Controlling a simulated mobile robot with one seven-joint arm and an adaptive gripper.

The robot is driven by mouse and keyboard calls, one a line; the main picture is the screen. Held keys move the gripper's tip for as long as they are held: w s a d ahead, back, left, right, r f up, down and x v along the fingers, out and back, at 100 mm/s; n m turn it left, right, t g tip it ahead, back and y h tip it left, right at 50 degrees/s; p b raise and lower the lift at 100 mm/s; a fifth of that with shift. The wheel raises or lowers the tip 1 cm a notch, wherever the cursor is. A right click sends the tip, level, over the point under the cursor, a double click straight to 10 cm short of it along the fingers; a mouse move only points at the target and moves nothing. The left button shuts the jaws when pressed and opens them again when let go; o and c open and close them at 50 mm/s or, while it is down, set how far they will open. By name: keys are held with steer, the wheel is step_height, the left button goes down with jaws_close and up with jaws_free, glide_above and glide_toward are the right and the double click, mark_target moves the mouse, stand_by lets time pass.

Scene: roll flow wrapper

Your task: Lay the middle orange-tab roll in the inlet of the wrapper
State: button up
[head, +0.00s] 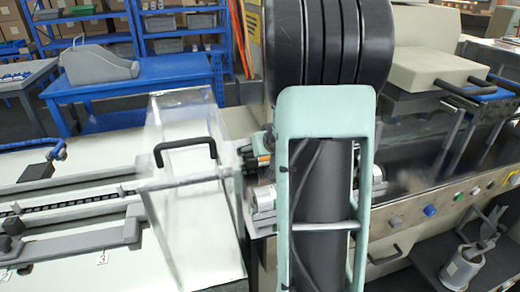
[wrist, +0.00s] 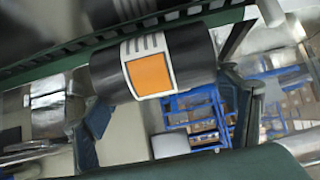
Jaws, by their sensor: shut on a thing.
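The orange-tab roll (wrist: 105,72) is a dark cylinder with a white-edged orange label, large in the wrist view. My gripper (wrist: 165,108) is shut on it, with one dark finger at each end of the roll. The wrapper (head: 400,205) is a long machine with a metal front and coloured buttons, running to the right. A clear guard (head: 190,200) with a black handle stands at its left. I cannot make out the inlet clearly.
A pale surface with a dark chain track (head: 70,202) and number labels lies at the left. A blue bench (head: 135,78) with a grey device (head: 97,64) and blue shelves stand behind.

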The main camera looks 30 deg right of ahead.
steer(key=shift+r, duration=0.1)
steer(key=o, duration=1.5)
steer(key=shift+o, duration=0.2)
steer(key=v, duration=1.2)
